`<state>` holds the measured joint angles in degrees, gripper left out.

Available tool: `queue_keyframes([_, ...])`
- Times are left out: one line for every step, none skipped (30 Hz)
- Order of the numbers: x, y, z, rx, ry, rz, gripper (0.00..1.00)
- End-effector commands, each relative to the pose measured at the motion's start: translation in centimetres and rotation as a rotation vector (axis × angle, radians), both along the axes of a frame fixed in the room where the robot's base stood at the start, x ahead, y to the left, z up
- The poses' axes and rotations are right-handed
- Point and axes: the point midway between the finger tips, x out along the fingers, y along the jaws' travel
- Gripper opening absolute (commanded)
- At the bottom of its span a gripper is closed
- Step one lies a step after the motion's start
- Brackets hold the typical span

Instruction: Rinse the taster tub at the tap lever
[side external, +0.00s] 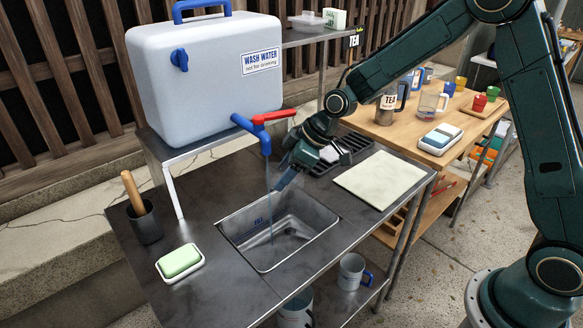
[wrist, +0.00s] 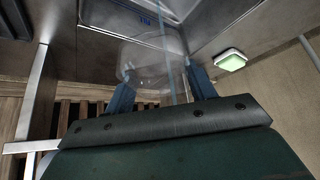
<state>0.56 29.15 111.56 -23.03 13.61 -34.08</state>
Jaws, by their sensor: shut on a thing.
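My gripper (side external: 286,179) is over the sink at the tap, its blue fingers pointing down. In the wrist view my gripper (wrist: 161,84) is shut on the clear taster tub (wrist: 150,62), which is see-through and sits between the fingers. In the side view the tub is too faint to make out. The red tap lever (side external: 273,117) sits on top of the blue tap (side external: 264,143). A thin stream of water (side external: 268,181) falls from the spout towards the metal sink (side external: 325,225), beside the fingers. I cannot tell whether it enters the tub.
The white wash water tank (side external: 200,75) stands behind the tap. A green soap in a white dish (side external: 181,263) and a dark pot with a wooden handle (side external: 146,222) are left of the sink. A pale board (side external: 380,180) lies to its right.

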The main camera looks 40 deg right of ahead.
Motion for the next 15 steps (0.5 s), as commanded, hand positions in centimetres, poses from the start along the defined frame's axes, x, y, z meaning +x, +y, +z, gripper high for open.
queue_keyframes([0.00, 0.00, 0.00, 0.000, 0.000, 0.000, 0.32])
queue_keyframes([0.00, 0.00, 0.00, 0.000, 0.000, 0.000, 0.32])
queue_keyframes([0.00, 0.00, 0.00, 0.000, 0.000, 0.000, 0.32])
queue_keyframes([0.00, 0.00, -0.01, 0.000, 0.000, 0.000, 0.32])
queue_keyframes([0.00, 0.02, 0.00, 0.000, 0.000, 0.000, 0.32])
queue_keyframes([0.00, 0.04, 0.00, 0.000, 0.000, 0.000, 0.32])
queue_keyframes([-0.01, 0.06, 0.00, 0.000, 0.000, 0.000, 0.32])
queue_keyframes([-0.02, 0.09, 0.00, 0.000, 0.000, 0.000, 0.32])
queue_keyframes([-0.04, 0.16, 0.00, 0.000, 0.000, 0.000, 0.32])
queue_keyframes([-0.05, 0.21, 0.00, 0.000, 0.000, 0.000, 0.32])
queue_keyframes([-0.06, 0.27, 0.00, 0.000, 0.000, 0.000, 0.32])
queue_keyframes([-0.08, 0.38, 0.00, 0.000, 0.000, 0.001, 0.32])
queue_keyframes([-0.11, 0.46, 0.00, 0.000, 0.000, 0.001, 0.32])
queue_keyframes([-0.13, 0.55, 0.00, 0.000, 0.000, 0.001, 0.32])
queue_keyframes([-0.16, 0.66, 0.00, 0.000, 0.000, 0.001, 0.32])
